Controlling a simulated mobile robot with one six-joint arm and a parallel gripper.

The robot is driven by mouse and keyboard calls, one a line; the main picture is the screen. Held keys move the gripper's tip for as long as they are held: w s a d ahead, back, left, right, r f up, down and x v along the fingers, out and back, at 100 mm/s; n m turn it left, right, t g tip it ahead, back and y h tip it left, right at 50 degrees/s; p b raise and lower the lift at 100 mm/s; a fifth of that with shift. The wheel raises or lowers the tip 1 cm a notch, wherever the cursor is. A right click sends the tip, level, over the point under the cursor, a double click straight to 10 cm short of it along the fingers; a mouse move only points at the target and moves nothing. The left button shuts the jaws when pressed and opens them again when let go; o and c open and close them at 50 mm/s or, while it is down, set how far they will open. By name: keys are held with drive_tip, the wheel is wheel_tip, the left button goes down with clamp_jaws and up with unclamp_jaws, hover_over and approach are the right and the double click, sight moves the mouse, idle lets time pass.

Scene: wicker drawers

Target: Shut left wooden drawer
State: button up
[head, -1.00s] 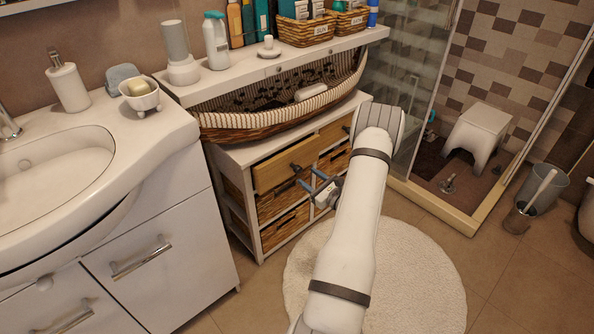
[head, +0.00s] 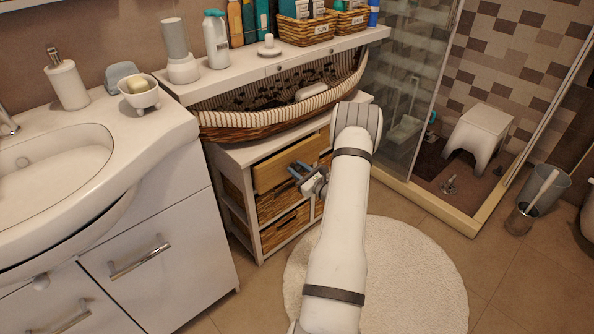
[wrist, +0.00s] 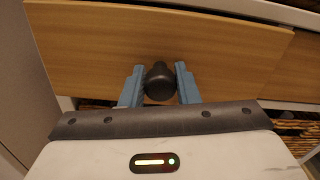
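The left wooden drawer (head: 272,173) is at the top left of the white drawer unit. Its front shows wide in the wrist view (wrist: 100,50) and stands out a little beyond the panel to its right. A dark round knob (wrist: 159,80) sits on its front. My gripper (head: 298,170) is at the drawer front, and in the wrist view its two blue fingers (wrist: 158,82) stand apart on either side of the knob. A small gap shows between each finger and the knob. In the head view the knob is hidden behind the fingers.
Wicker drawers (head: 284,230) sit below the wooden one. A striped wicker basket (head: 230,127) rests on top of the unit. A white sink cabinet (head: 165,235) stands close at the left. A round pale rug (head: 410,270) covers the floor in front.

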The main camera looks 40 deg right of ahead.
sight(292, 165)
clamp_jaws()
drive_tip(key=w+b, duration=0.1)
drive_tip(key=w, duration=0.2)
drive_tip(key=shift+w+a, duration=0.1)
drive_tip(key=shift+w, duration=0.05)
drive_tip(key=shift+o, duration=2.4)
unclamp_jaws()
drive_tip(key=s, duration=0.2)
drive_tip(key=s+p, duration=0.1)
drive_tip(key=s, duration=0.4)
drive_tip(key=shift+s+d+p, duration=0.3)
drive_tip(key=shift+s, duration=0.05)
drive_tip(key=shift+s, duration=0.1)
